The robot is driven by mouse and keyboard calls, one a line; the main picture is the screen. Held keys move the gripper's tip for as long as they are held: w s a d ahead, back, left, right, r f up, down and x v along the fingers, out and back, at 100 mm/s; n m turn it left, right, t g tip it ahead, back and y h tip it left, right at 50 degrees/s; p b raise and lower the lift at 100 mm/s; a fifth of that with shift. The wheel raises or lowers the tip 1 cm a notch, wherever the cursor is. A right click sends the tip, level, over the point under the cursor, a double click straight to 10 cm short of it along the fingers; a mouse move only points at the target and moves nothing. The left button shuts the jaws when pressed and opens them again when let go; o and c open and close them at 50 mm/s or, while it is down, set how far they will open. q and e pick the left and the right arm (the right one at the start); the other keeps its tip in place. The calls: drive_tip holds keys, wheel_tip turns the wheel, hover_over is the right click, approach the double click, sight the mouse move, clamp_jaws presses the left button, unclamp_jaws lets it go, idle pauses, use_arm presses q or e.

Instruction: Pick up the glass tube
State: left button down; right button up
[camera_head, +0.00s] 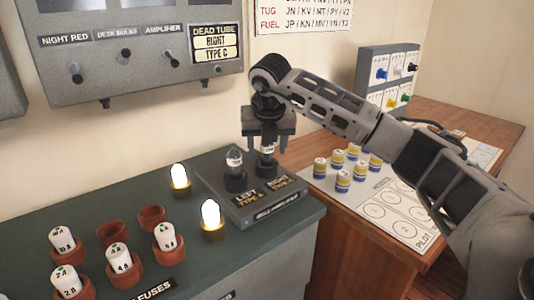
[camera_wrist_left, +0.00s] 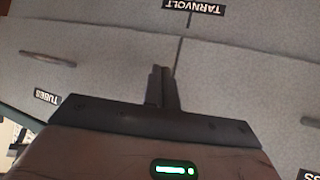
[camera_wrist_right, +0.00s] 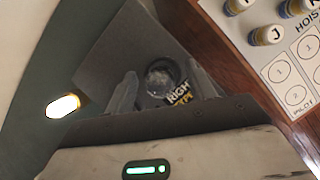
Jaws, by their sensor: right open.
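Two glass tubes stand upright in black sockets on the grey amplifier base (camera_head: 270,215). The left tube (camera_head: 234,159) is clear of my grippers. My right gripper (camera_head: 268,141) points down over the right tube (camera_head: 267,158), which also shows in the right wrist view (camera_wrist_right: 160,78). Its jaws are open, one finger on each side of the tube; I cannot tell whether they touch it. The plate in front of that socket reads RIGHT and TYPE. My left gripper (camera_wrist_left: 160,88) shows only in the left wrist view, its fingers together and empty before grey cabinet fronts.
A wall panel (camera_head: 140,50) reads DEAD TUBE, RIGHT, TYPE C. Two glowing bulbs (camera_head: 211,214) and several white fuses (camera_head: 118,257) in red-brown holders stand on the green counter to the left. Several blue-and-yellow pieces (camera_head: 343,181) and a chart (camera_head: 385,208) lie on the wooden desk.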

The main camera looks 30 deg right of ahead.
drive_tip(key=c, duration=1)
drive_tip(key=shift+r, duration=0.1)
drive_tip(key=shift+c, duration=0.2)
